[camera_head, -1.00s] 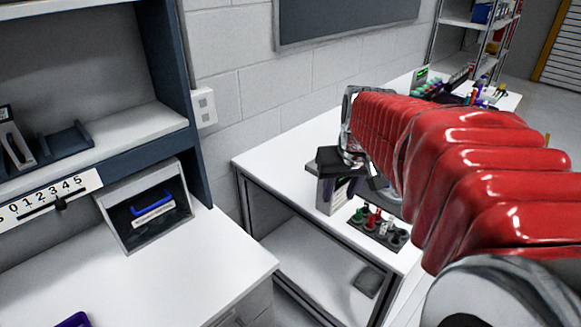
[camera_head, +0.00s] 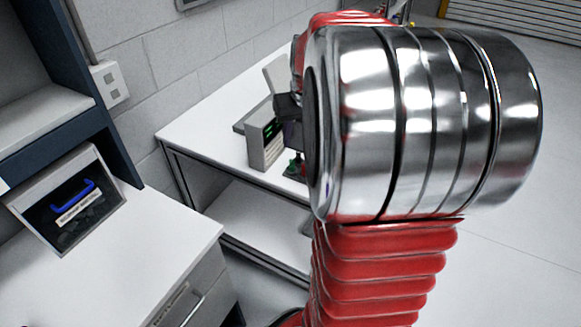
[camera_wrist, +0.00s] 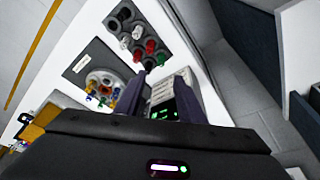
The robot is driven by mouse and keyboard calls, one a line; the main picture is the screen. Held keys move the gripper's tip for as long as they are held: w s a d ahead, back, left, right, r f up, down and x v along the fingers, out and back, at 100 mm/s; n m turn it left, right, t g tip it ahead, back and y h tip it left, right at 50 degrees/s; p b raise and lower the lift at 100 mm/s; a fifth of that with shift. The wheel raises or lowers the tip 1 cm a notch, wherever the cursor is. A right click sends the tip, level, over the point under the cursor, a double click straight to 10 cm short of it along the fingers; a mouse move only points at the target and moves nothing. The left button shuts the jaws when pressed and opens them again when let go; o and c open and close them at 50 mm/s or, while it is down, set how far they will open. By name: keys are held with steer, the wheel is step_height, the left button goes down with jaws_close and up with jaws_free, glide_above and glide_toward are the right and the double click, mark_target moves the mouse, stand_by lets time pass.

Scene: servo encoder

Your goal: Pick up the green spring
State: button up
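In the wrist view a small green piece (camera_wrist: 161,57), which looks like the green spring, sits at the end of a dark grey holder (camera_wrist: 124,42) beside a red piece. In the head view the green piece (camera_head: 295,164) shows just left of my arm, and most of the holder is hidden. My gripper (camera_wrist: 164,74) has its two dark fingers apart, with nothing seen between them but the bench and a device behind. The green piece is just beyond the fingertips in the picture, not touched as far as I can tell. The gripper is mostly hidden in the head view.
A grey device with a green display (camera_head: 265,142) stands on the white bench (camera_head: 200,122), close to the holder. A round tray of coloured parts (camera_wrist: 103,84) lies left of the holder in the wrist view.

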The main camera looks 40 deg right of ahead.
glide_above(293, 161)
steer(key=s, duration=0.2)
steer(key=f, duration=0.6)
steer(key=shift+w+a+f, duration=0.25)
steer(key=shift+a+f, duration=0.05)
steer(key=shift+a, duration=0.05)
steer(key=shift+x, duration=2.65)
steer(key=shift+a, duration=0.1)
steer(key=shift+c, duration=0.5)
jaws_close()
